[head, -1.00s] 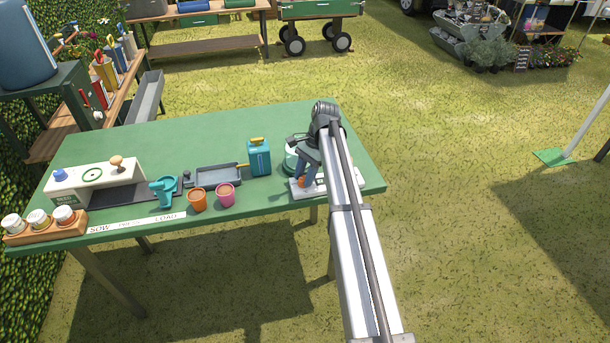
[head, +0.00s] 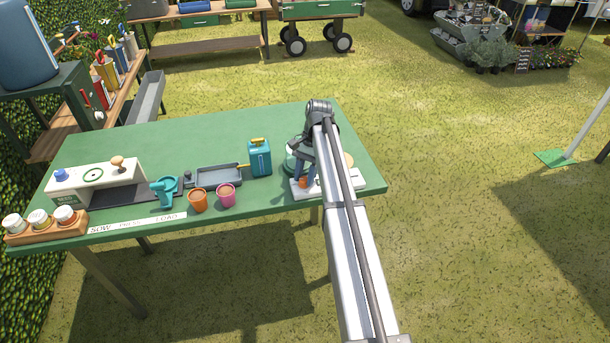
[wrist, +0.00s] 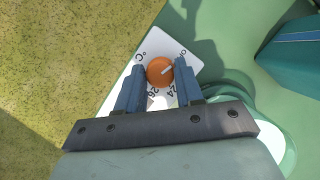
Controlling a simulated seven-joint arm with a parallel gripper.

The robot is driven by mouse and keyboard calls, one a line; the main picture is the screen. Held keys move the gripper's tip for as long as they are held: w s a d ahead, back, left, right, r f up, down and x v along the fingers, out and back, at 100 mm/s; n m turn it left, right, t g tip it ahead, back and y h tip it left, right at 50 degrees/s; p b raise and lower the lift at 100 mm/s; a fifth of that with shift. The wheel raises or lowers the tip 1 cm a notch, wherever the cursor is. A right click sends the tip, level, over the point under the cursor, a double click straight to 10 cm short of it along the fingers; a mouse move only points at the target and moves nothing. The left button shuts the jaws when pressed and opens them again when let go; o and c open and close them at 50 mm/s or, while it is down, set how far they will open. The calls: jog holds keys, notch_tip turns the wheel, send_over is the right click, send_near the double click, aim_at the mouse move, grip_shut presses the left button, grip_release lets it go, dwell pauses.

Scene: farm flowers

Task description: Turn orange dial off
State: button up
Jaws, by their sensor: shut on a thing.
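The orange dial (wrist: 160,71) sits on a white base plate (wrist: 189,53) marked "°C", "24", "26" and a partly hidden word starting with "o". A light pointer line on the dial aims up and right, toward that partly hidden word. My gripper (wrist: 157,84) has its two blue fingers on either side of the dial, shut on it. In the head view the dial (head: 303,183) shows as a small orange spot at the right front of the green table, with my gripper (head: 304,172) over it.
A teal can (head: 259,157) stands left of the white base on the green table (head: 110,150). Orange (head: 198,201) and pink (head: 226,196) pots, a grey tray (head: 215,176) and a white box (head: 85,185) are further left. Grass lies beyond the table's right edge.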

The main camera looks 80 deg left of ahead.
jog(key=o, duration=1)
jog(key=v, duration=0.7)
jog(key=shift+w+r, duration=0.15)
jog(key=shift+r, duration=0.05)
jog(key=shift+a, duration=0.1)
